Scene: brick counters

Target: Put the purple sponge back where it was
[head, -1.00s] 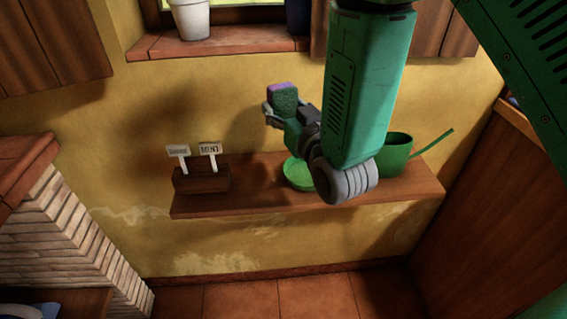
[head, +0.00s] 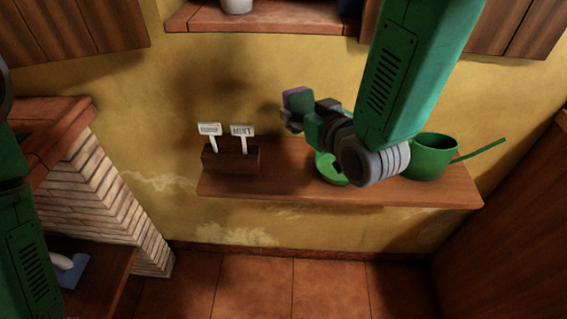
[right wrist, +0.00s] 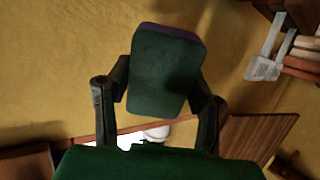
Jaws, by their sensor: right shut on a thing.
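The sponge, purple on one face and dark green on the other, is in my right gripper (head: 292,117) in the head view. The purple part (head: 298,97) faces up there. In the right wrist view the sponge (right wrist: 165,75) sits between the two dark fingers, its green face towards the camera and a purple edge on top. It is held in the air in front of the yellow wall, above the wooden shelf (head: 400,192). My left arm shows at the left edge of the head view, but its gripper is out of frame.
On the shelf stand a dark wooden box (head: 230,158) with two labels, a green round dish (head: 328,168) partly behind my right arm, and a green watering can (head: 432,157). A brick counter (head: 100,195) is at left. A blue item with a white handle (head: 68,268) lies lower left.

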